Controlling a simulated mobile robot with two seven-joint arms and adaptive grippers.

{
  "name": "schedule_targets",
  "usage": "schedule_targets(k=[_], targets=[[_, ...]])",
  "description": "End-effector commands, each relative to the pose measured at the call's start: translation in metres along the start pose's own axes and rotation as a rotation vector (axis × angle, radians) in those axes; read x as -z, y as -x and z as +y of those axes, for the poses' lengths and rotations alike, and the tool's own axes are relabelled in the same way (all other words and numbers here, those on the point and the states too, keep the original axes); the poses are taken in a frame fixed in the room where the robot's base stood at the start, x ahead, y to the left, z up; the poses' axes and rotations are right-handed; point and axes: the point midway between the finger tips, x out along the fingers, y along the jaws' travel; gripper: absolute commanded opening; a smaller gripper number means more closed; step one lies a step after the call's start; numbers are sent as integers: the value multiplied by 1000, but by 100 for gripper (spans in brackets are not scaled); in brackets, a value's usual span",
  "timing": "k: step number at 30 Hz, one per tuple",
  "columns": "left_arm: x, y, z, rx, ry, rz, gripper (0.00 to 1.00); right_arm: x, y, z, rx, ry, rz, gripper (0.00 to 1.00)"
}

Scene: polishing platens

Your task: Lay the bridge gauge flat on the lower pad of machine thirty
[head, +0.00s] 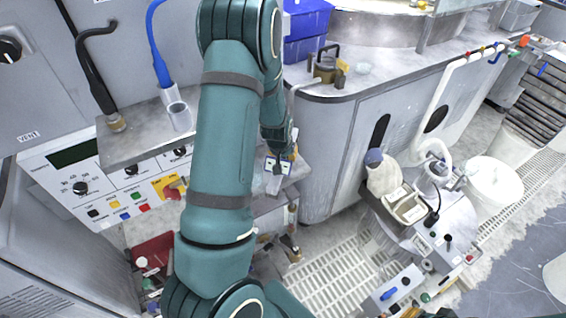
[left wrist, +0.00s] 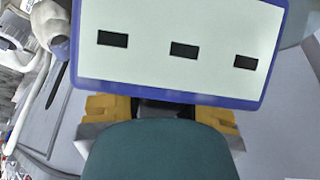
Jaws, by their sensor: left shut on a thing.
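My left gripper (head: 279,160) is at the end of the teal arm, low over a small grey ledge beside the console. It is shut on a pale, blue-edged block, which I take to be the bridge gauge (head: 286,166). In the left wrist view the gauge (left wrist: 180,50) shows a cream face with three dark slots, close beyond the yellow-padded fingers (left wrist: 160,112). The arm and hand hide much of it in the head view, and its contact with the ledge cannot be told. My right gripper is not in view. I cannot identify the lower pad of machine thirty.
A control panel (head: 110,185) with knobs and buttons stands at left. Blue bins (head: 305,28) and a brass-coloured handled item (head: 326,66) sit on the grey counter (head: 385,75), near a round metal basin (head: 385,32). A white bucket (head: 492,185) stands on the floor at right.

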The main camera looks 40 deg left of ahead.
Motion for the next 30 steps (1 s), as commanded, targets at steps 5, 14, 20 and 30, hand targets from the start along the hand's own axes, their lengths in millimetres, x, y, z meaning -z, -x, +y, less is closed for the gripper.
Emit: schedule_targets(k=[5, 14, 20, 30], targets=[[-5, -13, -1, 1, 2, 1, 0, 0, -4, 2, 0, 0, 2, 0], [-12, -38, -3, -1, 1, 3, 0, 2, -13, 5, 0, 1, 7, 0], [-12, -37, -2, 0, 1, 3, 0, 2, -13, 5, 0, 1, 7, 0], [-14, -40, -3, 0, 1, 1, 52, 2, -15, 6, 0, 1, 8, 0]])
